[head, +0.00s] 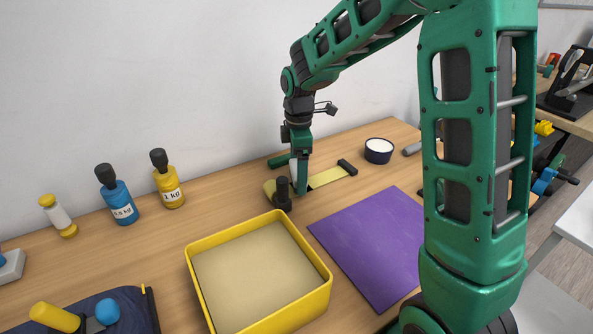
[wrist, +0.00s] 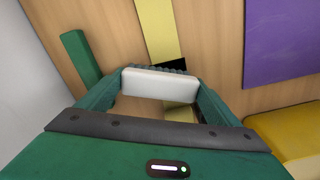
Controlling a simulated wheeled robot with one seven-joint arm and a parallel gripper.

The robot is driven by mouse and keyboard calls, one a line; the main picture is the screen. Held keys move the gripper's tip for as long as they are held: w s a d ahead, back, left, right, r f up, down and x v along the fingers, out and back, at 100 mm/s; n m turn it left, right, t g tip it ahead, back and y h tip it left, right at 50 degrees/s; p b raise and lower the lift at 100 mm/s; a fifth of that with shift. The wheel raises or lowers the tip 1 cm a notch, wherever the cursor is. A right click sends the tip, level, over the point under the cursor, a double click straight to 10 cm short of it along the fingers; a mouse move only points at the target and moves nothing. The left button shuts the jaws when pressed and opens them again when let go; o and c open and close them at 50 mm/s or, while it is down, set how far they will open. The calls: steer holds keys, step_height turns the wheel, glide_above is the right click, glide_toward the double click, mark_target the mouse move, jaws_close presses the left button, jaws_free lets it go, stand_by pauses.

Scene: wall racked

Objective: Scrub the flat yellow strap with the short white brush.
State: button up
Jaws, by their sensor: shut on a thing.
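The flat yellow strap (head: 327,179) lies on the wooden table near the wall, with a dark piece at its far right end. In the wrist view the strap (wrist: 155,32) runs down from the top edge, with a black patch (wrist: 167,75) across it. My gripper (head: 301,190) is shut on the short white brush (wrist: 160,86), with dark bristles showing along the brush's far edge. The gripper points down over the strap, close to the black patch. My gripper hides part of the strap. I cannot tell whether the bristles touch it.
A dark upright knob (head: 283,194) stands just left of my gripper. A green bar (wrist: 81,60) lies beside the strap. A yellow tray (head: 323,291) and a purple mat (head: 375,240) lie in front. A dark bowl with white contents (head: 378,152) stands to the right.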

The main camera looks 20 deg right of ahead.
steer(key=shift+f, duration=0.5)
steer(key=shift+s+d, duration=0.2)
steer(key=shift+s, duration=0.6)
steer(key=shift+s+d, duration=0.15)
steer(key=shift+s, duration=0.6)
steer(key=shift+w, duration=0.15)
stand_by(0.4)
steer(key=shift+w+a, duration=0.15)
steer(key=shift+w, duration=0.55)
steer(key=shift+w+a, duration=0.15)
steer(key=shift+w, duration=0.55)
steer(key=shift+s+d, duration=0.15)
steer(key=shift+s, duration=0.65)
steer(key=shift+s+d, duration=0.15)
steer(key=shift+s, duration=0.65)
